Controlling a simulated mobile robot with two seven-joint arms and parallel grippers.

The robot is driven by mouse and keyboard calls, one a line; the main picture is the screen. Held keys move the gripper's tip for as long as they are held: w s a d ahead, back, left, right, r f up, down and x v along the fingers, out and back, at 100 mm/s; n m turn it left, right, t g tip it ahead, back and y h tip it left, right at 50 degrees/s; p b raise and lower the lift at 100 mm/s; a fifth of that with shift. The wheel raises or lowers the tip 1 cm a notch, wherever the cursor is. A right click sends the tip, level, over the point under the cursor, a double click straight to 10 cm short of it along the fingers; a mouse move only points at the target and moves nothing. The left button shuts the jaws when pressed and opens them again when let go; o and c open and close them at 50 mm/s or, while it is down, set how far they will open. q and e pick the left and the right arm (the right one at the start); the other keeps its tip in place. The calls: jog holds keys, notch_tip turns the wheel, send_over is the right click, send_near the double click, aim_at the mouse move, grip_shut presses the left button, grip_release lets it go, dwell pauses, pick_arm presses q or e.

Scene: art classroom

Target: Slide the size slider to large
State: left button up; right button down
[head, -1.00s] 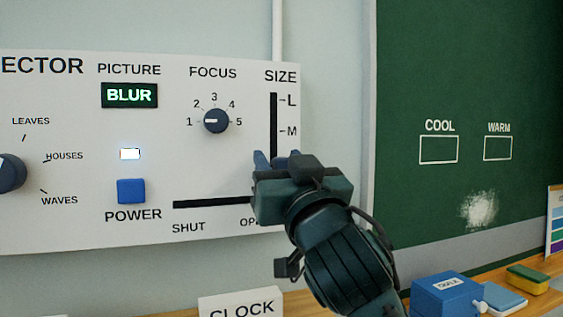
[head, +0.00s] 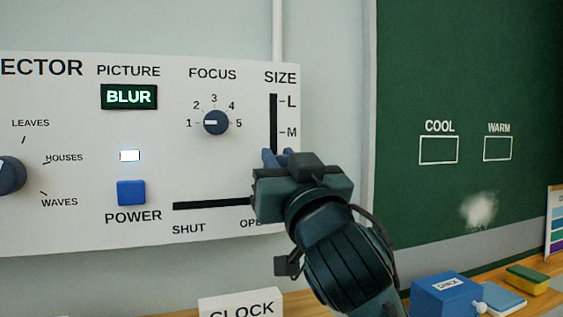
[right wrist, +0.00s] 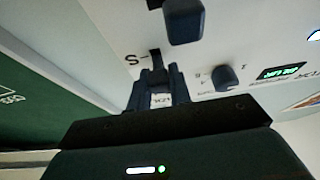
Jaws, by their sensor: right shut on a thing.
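The size slider's dark upright slot (head: 273,120) runs under the word SIZE on the white panel (head: 60,225), with L near its top and M below. My right gripper (head: 277,157) is at the lower part of this slot, below M. It is shut on the size slider's knob, which the fingers hide. In the right wrist view the picture is turned over. The fingers of the gripper (right wrist: 160,82) meet the panel close to the S mark (right wrist: 135,60). My left gripper is not in view.
A blue knob (right wrist: 184,22) stands out near the fingers in the right wrist view. The focus dial (head: 215,123) and power button (head: 131,192) are left of the gripper. A green chalkboard (head: 460,70) is on the right. A blue box (head: 440,300) stands on the ledge below.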

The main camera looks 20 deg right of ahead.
aim_at(273, 85)
notch_tip(273, 85, up, 9)
jog(key=p, duration=0.6)
jog(key=shift+f+p, duration=0.15)
jog(key=shift+p, duration=0.15)
jog(key=shift+r+p, duration=0.4)
jog(key=shift+r, duration=0.1)
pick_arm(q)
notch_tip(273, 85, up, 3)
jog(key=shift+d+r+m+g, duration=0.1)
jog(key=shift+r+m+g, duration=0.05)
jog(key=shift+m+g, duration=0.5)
pick_arm(e)
jog(key=shift+s+d, duration=0.1)
jog(key=shift+r, duration=0.15)
jog(key=c, duration=1.6)
grip_release()
jog(key=o, duration=0.3)
jog(key=shift+f, duration=0.2)
